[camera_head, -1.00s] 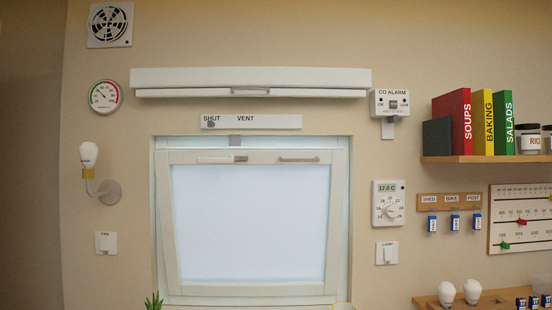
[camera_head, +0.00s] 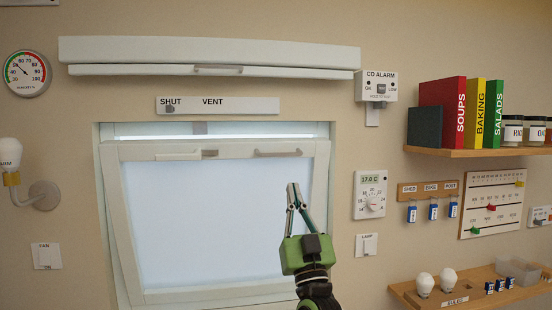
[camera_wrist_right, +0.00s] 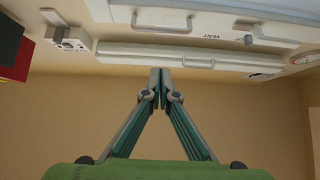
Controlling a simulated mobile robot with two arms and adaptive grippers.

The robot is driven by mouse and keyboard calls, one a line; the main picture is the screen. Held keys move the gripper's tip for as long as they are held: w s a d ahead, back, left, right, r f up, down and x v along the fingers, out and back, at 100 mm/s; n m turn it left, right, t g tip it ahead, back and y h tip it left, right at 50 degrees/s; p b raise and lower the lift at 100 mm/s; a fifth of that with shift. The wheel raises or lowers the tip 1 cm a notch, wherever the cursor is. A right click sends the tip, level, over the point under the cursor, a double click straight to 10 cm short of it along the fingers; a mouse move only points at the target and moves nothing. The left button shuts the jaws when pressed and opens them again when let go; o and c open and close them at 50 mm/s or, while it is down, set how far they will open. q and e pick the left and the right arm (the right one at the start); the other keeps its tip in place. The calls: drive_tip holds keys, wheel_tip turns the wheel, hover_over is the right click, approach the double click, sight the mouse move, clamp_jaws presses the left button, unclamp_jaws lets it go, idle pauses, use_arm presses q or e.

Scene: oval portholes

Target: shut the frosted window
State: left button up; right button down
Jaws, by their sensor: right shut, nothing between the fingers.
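The frosted window (camera_head: 200,220) is a pale pane in a white frame, tilted with its top edge leaning out from the wall frame, leaving a bright gap above. A grey bar handle (camera_head: 278,153) is on the right of its top rail, and a small grey catch (camera_head: 210,153) is near the middle. My right gripper (camera_head: 293,187) is shut and empty, in front of the pane's right side and below the bar handle. In the right wrist view, the shut fingertips (camera_wrist_right: 160,72) point toward the upside-down wall fittings. My left gripper is not in view.
A white blind box (camera_head: 210,50) hangs above, over a SHUT/VENT slider strip (camera_head: 240,105) with its knob at SHUT. A CO alarm (camera_head: 377,88), thermostat (camera_head: 370,195) and lamp switch (camera_head: 366,245) are to the right. A bookshelf (camera_head: 480,153) and a lower bulb shelf (camera_head: 450,292) stick out.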

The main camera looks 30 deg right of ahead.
drive_tip(key=w+d+r+p, duration=0.2)
drive_tip(key=w+r+p, duration=0.4)
drive_tip(key=w, duration=0.3)
drive_tip(key=shift+w+d, duration=0.35)
